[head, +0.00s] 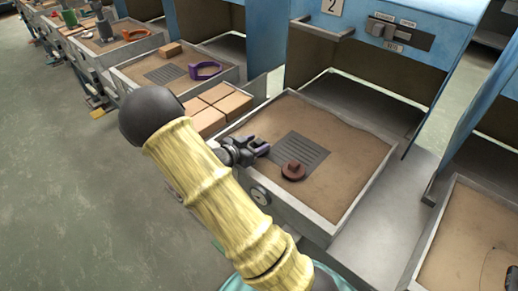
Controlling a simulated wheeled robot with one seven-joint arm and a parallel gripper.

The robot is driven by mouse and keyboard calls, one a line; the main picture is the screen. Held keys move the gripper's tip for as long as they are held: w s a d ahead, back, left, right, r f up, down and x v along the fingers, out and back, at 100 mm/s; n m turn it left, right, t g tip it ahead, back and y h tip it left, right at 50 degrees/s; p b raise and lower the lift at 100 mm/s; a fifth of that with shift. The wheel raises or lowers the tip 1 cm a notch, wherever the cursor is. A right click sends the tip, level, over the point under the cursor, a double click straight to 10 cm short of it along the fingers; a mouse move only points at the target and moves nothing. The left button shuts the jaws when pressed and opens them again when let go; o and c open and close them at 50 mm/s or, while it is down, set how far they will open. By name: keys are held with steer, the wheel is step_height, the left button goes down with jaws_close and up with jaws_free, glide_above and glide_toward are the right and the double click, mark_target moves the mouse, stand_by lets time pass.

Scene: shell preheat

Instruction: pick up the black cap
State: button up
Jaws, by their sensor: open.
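A dark reddish-brown, round, cap-like piece with a raised knob (293,171) lies in the sand-coloured tray (345,165) of the station marked 2. It looks brown rather than black, and no other cap shows clearly in this tray. It sits at the near right part of a dark slotted grate (298,148). My gripper (264,150) is over the left part of the tray, a little left of and behind the piece. It is open, apart from the piece, and appears empty. Its fingertips are small and partly hard to make out.
The tray has raised metal walls (290,215). Tan blocks (218,108) stand just left of it. A neighbouring tray holds a purple ring-shaped piece (205,70). A blue hood (395,40) rises behind. Bare sand lies right of the grate.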

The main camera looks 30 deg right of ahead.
mark_target(259, 141)
steer(key=shift+x, duration=0.95)
steer(key=c, duration=1.1)
steer(key=shift+o, duration=0.2)
step_height(259, 141, up, 10)
steer(key=p, duration=0.2)
steer(key=shift+p, duration=0.35)
